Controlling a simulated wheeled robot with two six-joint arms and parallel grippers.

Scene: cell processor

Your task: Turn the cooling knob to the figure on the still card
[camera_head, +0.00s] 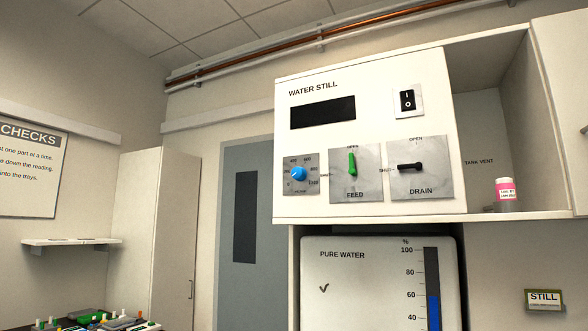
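The blue knob (298,174) sits on a small grey dial plate (289,188) at the lower left of the white WATER STILL panel (375,90). Figures ring it, with 0 at the lower left and larger figures at the top and right. A white mark shows on the knob, but I cannot tell exactly which figure it points at. A card headed STILL (543,296) hangs on the wall at the lower right. The small writing under its heading is too small to read. Neither of my grippers is in view.
Right of the knob are the green FEED lever (352,164), upright, and the black DRAIN lever (410,167), lying level. A rocker switch (407,100) is above. A pink-labelled bottle (505,193) stands in the open cupboard. The PURE WATER tank (345,285) is below.

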